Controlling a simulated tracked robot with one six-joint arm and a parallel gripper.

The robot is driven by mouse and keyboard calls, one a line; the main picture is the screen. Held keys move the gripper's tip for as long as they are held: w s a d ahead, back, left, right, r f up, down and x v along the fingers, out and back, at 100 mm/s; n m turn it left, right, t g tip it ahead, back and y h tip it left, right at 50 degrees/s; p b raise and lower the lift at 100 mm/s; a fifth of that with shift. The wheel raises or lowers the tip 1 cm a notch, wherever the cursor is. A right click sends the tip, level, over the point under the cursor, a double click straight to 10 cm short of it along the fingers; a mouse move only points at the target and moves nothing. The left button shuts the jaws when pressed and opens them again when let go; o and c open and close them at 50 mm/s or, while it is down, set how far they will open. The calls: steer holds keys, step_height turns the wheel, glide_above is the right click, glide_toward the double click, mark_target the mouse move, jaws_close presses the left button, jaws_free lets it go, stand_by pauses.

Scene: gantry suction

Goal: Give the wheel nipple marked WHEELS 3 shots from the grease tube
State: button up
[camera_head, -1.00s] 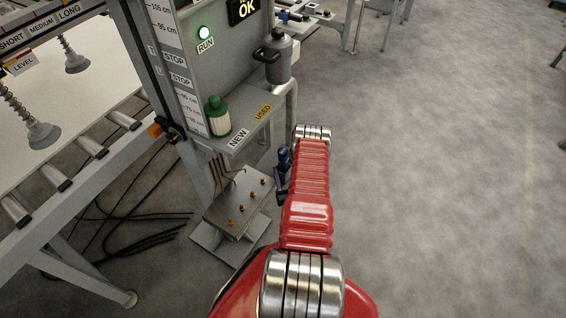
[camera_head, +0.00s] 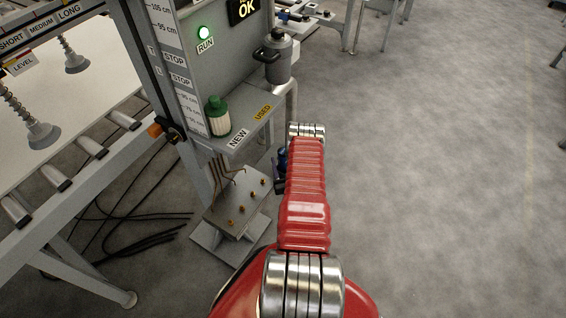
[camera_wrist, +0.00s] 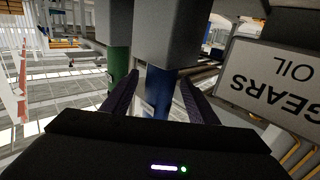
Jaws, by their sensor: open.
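Several small brass nipples (camera_head: 242,209) stand on a grey sloped plate in the head view; which is marked WHEELS cannot be read. In the wrist view a blue tube (camera_wrist: 160,88) under a grey block stands between the dark fingers of my gripper (camera_wrist: 159,80), with a gap visible beside it. A green tube (camera_wrist: 118,66) stands to the left, by the left finger. A white sign reading GEARS OIL (camera_wrist: 285,75) appears upside down at the right. I cannot tell which tube holds grease. In the head view my arm mostly hides the gripper; a blue part (camera_head: 282,159) shows beside it.
A grey cabinet with a shelf labelled NEW (camera_head: 237,138) and USED holds a green-capped white bottle (camera_head: 218,117) and a grey canister (camera_head: 273,58). A roller conveyor (camera_head: 60,215) stands at the left, with cables (camera_head: 145,225) on the floor. The floor at right is clear.

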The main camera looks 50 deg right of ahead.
mark_target(283, 151)
steer(key=shift+c, duration=0.6)
jaws_close()
steer(key=shift+r, duration=0.1)
steer(key=shift+r, duration=4.95)
